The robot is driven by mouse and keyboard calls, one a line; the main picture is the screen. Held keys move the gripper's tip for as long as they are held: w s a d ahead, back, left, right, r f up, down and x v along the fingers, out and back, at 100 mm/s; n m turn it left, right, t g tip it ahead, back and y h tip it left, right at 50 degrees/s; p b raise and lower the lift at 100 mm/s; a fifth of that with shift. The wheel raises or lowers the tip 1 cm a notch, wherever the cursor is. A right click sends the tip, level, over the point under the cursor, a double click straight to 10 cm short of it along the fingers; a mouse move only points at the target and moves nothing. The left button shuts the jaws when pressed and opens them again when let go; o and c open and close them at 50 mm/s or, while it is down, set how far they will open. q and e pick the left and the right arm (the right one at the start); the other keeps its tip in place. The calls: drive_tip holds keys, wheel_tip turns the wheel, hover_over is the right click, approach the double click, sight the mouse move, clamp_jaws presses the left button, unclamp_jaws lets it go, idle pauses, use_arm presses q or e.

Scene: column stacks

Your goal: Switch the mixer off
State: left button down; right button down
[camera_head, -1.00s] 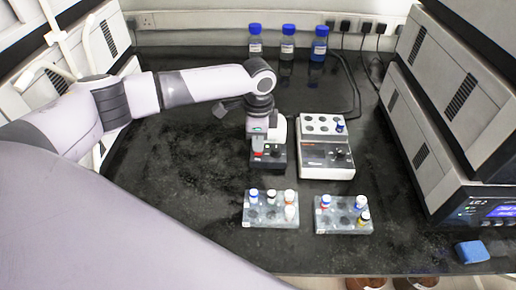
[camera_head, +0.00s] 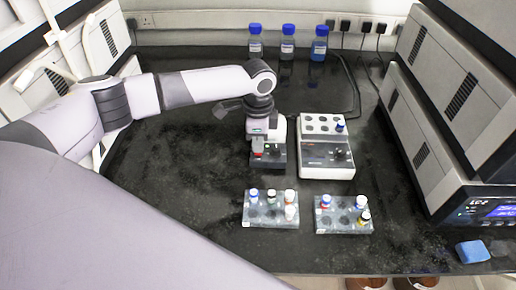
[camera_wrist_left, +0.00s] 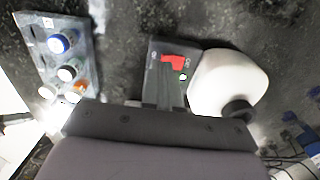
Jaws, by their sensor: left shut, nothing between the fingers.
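The mixer is a small unit with a dark base (camera_head: 277,158) and a white rounded body, standing mid-bench in the head view. In the left wrist view its dark front panel (camera_wrist_left: 158,52) carries a red switch (camera_wrist_left: 178,60) and a small bright spot beside it. The white body (camera_wrist_left: 225,82) is to the right there. My left gripper (camera_head: 258,147) is shut and empty, pointing down over the panel. In the left wrist view its fingertips (camera_wrist_left: 166,80) are right by the red switch; I cannot tell whether they touch it. My right gripper is not in view.
A white block unit (camera_head: 326,172) with a knob stands just right of the mixer. Two vial racks (camera_head: 262,220) (camera_head: 343,228) are in front. Several blue-capped bottles (camera_head: 288,45) line the back. A blue sponge (camera_head: 473,252) lies front right. The bench's left side is clear.

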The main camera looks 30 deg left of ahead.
use_arm(q)
drive_tip(key=shift+f, duration=0.9)
drive_tip(key=shift+r, duration=0.1)
wheel_tip(320, 180, up, 3)
drive_tip(key=p, duration=0.3)
drive_tip(key=shift+r+p, duration=0.6)
drive_tip(key=shift+r, duration=0.4)
drive_tip(key=shift+f, duration=0.1)
